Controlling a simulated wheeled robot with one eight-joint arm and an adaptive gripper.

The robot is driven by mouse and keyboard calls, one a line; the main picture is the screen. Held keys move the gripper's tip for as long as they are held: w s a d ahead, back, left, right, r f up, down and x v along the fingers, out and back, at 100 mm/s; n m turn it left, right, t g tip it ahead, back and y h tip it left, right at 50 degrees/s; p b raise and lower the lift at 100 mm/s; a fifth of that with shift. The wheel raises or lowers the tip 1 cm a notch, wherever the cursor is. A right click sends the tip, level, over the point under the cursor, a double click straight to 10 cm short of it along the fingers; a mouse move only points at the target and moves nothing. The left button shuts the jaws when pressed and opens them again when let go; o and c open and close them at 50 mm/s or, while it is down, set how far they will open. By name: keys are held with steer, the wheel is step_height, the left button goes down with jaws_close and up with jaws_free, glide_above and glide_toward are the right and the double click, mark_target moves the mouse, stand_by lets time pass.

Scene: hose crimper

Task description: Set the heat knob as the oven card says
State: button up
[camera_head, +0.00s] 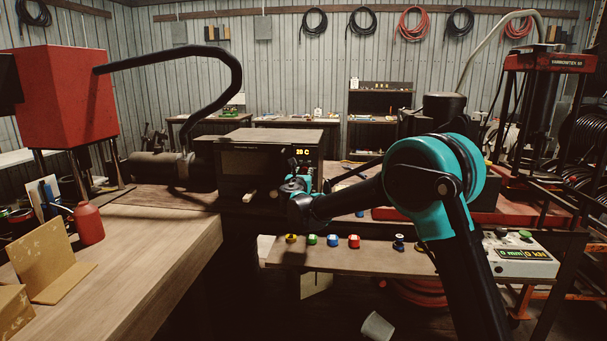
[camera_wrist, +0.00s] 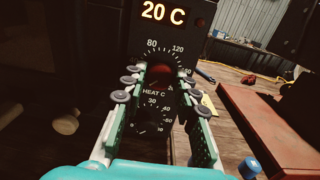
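The oven (camera_head: 258,160) is a dark box on the bench, with a lit display (camera_head: 302,152) reading 20 C. The wrist view shows the display (camera_wrist: 163,13) large. Below it is the heat knob (camera_wrist: 160,75), dark reddish, with scale marks 80 and 120 above it and the label HEAT C below. Its pointer setting is not readable. My gripper (camera_wrist: 161,72) has its fingers apart on either side of the knob, close to the panel; contact is not clear. It also shows in the head view (camera_head: 300,184). I cannot make out an oven card.
A second dial (camera_wrist: 153,118) sits under the heat knob, between my fingers. A low shelf (camera_head: 330,256) holds several coloured knobs. A wooden bench (camera_head: 170,235) with a red bottle (camera_head: 89,223) stands at left, and a control box (camera_head: 520,260) at right.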

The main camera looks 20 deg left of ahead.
jaws_close()
steer(key=shift+m, duration=0.3)
